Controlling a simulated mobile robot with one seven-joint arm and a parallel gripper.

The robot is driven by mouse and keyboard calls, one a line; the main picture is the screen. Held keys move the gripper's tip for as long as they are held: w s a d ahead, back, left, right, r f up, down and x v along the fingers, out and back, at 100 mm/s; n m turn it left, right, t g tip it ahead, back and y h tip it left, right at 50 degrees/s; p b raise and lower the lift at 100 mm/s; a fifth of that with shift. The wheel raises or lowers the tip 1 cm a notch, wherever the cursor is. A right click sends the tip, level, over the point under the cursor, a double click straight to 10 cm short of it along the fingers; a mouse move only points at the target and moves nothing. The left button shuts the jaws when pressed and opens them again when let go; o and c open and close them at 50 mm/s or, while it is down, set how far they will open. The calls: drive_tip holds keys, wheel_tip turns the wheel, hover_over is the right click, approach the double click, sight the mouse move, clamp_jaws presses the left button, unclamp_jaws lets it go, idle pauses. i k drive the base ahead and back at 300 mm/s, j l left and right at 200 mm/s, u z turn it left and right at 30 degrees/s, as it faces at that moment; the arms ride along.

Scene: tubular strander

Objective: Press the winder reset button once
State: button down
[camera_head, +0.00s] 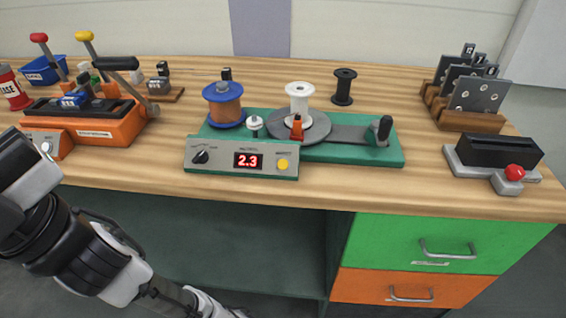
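The winder (350,148) is a green base in the middle of the bench, with a grey turntable disc and a black crank handle at its right. A grey control panel (222,172) sits at its front left. The panel has a black knob (200,156), a display (248,161) reading 2.3 in red, and a yellow button (283,164) at its right end. The small label above the button is too small to read surely. My arm crosses the lower left, in front of the bench, well apart from the button. My gripper's fingers are not in view.
A blue-rimmed copper spool (224,107), a white spool (299,91) and an orange piece (297,129) stand on the winder behind the panel. An orange machine (106,125) stands left. A black and grey device with a red button (514,172) is right. The bench front is clear.

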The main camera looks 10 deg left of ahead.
sight(282, 164)
drive_tip(key=k+j+z, duration=0.1)
drive_tip(key=z, duration=0.25)
drive_tip(key=k+z, duration=0.2)
drive_tip(key=z, duration=0.15)
drive_tip(key=k+z, duration=0.15)
drive_tip(key=z, duration=0.2)
